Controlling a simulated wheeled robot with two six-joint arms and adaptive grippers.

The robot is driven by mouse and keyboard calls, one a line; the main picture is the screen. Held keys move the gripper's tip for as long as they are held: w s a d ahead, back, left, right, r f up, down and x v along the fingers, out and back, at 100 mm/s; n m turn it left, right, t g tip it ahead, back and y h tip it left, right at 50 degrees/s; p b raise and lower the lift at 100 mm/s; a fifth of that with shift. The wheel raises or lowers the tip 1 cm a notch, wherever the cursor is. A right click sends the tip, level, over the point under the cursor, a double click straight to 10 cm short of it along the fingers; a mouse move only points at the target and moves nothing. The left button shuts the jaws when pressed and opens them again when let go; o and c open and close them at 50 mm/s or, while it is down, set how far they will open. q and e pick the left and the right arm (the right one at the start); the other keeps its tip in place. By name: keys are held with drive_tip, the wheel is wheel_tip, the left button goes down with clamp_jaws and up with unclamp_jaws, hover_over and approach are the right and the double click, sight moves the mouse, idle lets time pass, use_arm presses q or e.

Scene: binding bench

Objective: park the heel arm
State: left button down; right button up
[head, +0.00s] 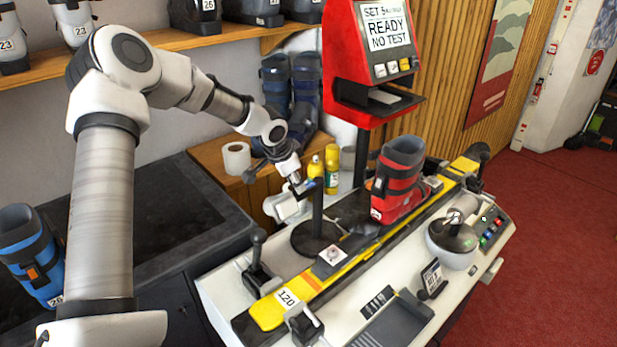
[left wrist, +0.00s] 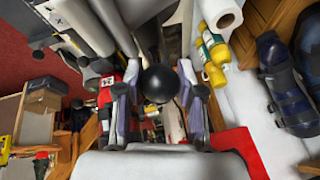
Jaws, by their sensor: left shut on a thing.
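My left gripper (head: 307,186) is at the top of a dark upright post (head: 318,208), left of the red ski boot (head: 397,180). In the left wrist view the left gripper (left wrist: 160,92) has its fingers on both sides of a round black knob (left wrist: 160,84), shut on it. I take this knob to be the heel arm's; in the head view the gripper mostly hides it. The post rises from a round dark base (head: 312,240) beside the yellow rail (head: 335,275). My right gripper is not in view.
A red display stand (head: 370,60) reads "READY NO TEST". Yellow bottles (head: 332,170) and a paper roll (head: 236,158) stand behind the gripper. A blue boot (head: 30,255) stands left.

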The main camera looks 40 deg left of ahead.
use_arm(q)
drive_tip(key=shift+a, duration=0.15)
idle(0.3)
drive_tip(key=c, duration=1)
unclamp_jaws()
drive_tip(key=shift+o, duration=1.4)
drive_tip(key=shift+w, duration=0.15)
drive_tip(key=shift+w+f, duration=0.15)
drive_tip(key=v, duration=1.2)
drive_tip(key=shift+a, duration=0.15)
